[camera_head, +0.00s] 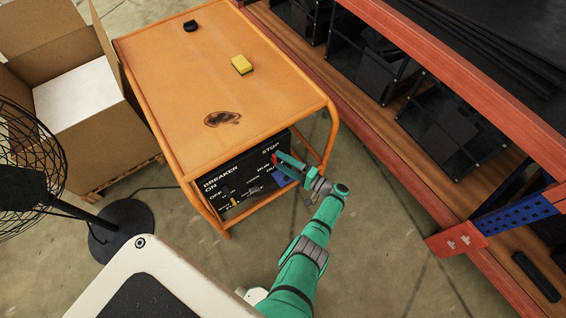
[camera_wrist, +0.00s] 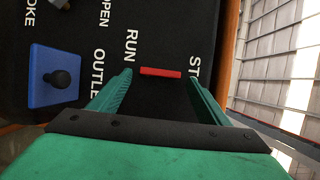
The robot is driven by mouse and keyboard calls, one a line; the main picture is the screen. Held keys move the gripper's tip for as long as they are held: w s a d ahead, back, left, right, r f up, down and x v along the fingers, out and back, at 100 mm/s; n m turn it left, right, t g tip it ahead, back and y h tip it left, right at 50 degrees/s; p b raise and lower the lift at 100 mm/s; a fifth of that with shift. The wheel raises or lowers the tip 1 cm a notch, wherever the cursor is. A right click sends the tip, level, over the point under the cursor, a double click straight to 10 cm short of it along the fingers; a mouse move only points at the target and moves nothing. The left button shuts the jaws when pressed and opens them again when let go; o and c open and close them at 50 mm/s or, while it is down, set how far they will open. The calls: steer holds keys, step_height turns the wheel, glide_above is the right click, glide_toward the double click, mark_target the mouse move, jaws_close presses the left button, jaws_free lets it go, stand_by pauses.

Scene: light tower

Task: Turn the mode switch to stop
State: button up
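The black control panel (camera_head: 232,180) sits under the orange cart top, with white labels including BREAKER, ON, OFF, RUN and STOP. A red bar-shaped handle (camera_wrist: 160,72), apparently the mode switch, lies between the RUN and STOP labels in the wrist view. A small red part (camera_head: 274,158) also shows at my fingertips in the head view. My green gripper (camera_head: 286,167) is at the panel's right part. In the wrist view my gripper (camera_wrist: 158,76) is open, one finger on each side of the red handle, with gaps visible. Whether the fingertips reach around its depth I cannot tell.
A blue plate with a black knob (camera_wrist: 60,78) is left of my fingers in the wrist view. The orange cart (camera_head: 180,75) carries a yellow sponge (camera_head: 242,64) and a black object (camera_head: 190,25). Red shelving (camera_head: 400,170) stands right; a fan (camera_head: 125,225) and boxes (camera_head: 85,115) stand left.

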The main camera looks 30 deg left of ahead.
steer(key=shift+d, duration=0.1)
steer(key=d, duration=1)
steer(key=shift+d, duration=0.35)
steer(key=shift+s+f, duration=0.1)
